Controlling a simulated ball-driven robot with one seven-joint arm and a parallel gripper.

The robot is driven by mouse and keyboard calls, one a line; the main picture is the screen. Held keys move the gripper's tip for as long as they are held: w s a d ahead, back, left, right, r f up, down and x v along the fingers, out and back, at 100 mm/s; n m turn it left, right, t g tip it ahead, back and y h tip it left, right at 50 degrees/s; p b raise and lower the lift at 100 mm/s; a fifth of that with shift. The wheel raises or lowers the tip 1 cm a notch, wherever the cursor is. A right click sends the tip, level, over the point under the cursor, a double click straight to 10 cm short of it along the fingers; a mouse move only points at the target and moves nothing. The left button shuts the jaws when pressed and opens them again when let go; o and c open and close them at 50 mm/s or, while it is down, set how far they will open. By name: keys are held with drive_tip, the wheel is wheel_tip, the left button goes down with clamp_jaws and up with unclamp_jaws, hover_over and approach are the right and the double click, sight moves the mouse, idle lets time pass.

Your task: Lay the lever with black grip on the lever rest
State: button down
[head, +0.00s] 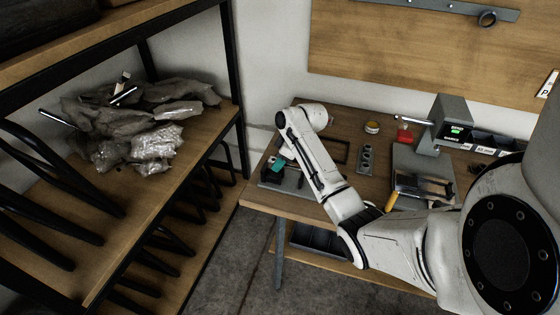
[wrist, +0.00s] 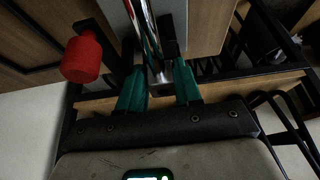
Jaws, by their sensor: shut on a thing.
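My gripper's teal fingers (wrist: 160,84) are shut around a bright chrome rod (wrist: 146,32) in the wrist view; this looks like the lever. The rod runs away from the fingers toward the top of that view. Its black grip cannot be made out for certain. In the head view my gripper (head: 277,164) shows as a small teal patch at the left end of the workbench, partly hidden by my arm. It is over or beside a grey, tray-like piece (head: 292,182). I cannot tell whether that is the lever rest, or whether the rod touches it.
The workbench (head: 307,207) holds a grey block (head: 366,158), a small yellow-topped tin (head: 372,127), a red-ended part (head: 404,135) and a grey machine (head: 452,118). A red knob (wrist: 82,58) is left of my fingers. A black-framed shelf (head: 190,150) with wrapped bundles stands left.

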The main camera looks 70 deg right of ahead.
drive_tip(key=shift+f, duration=0.3)
drive_tip(key=shift+f, duration=0.1)
drive_tip(key=shift+f+b, duration=0.3)
drive_tip(key=shift+f, duration=0.25)
drive_tip(key=c, duration=1.1)
unclamp_jaws()
drive_tip(key=shift+f, duration=0.1)
drive_tip(key=shift+o, duration=0.2)
